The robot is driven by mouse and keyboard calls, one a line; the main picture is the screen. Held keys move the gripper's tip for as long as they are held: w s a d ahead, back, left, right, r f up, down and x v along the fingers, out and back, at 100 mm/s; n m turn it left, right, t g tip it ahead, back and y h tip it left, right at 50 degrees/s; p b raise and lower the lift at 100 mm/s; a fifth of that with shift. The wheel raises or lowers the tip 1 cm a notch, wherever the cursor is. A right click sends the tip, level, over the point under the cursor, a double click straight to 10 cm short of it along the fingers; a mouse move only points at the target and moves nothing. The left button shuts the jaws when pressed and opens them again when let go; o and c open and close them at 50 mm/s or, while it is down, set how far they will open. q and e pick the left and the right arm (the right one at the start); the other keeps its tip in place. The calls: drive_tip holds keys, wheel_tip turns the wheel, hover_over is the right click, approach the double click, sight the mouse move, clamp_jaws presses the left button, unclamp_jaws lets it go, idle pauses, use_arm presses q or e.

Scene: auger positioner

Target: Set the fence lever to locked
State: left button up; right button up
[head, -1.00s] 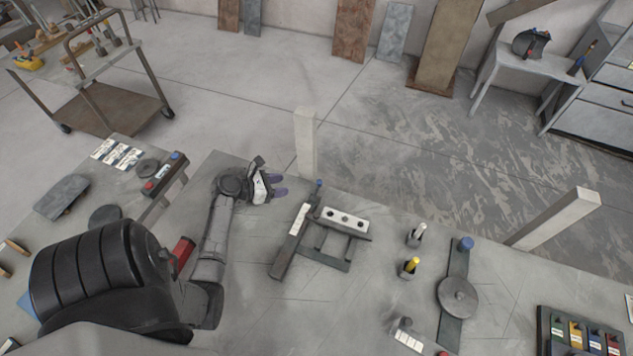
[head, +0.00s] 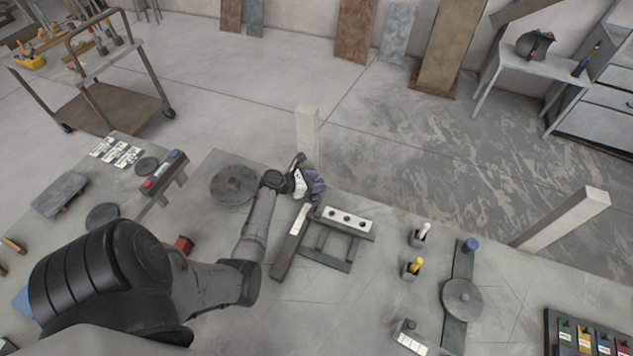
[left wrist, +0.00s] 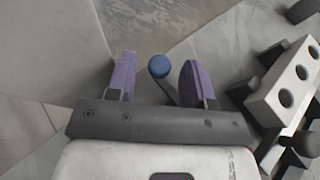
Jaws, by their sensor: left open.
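The fence lever, a dark stem with a round blue knob, shows in the left wrist view (left wrist: 160,67). In the head view my left gripper (head: 313,184) hides it at the far end of the dark fence bar (head: 285,258) with its white strip. My left gripper (left wrist: 157,82) is open. In the left wrist view, its two purple fingers are on either side of the knob, with a visible gap on each side. I cannot tell whether the lever is locked. My right gripper is not in view.
A white block with several holes (head: 345,219) stands on a dark frame just right of the fence bar. A pale post (head: 307,130) rises behind my left gripper. White and yellow pegs (head: 414,266) and a round disc (head: 462,299) stand farther right. The bench is bare between them.

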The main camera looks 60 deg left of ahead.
use_arm(q)
drive_tip(key=shift+w, duration=0.1)
drive_tip(key=shift+c, duration=0.5)
clamp_jaws()
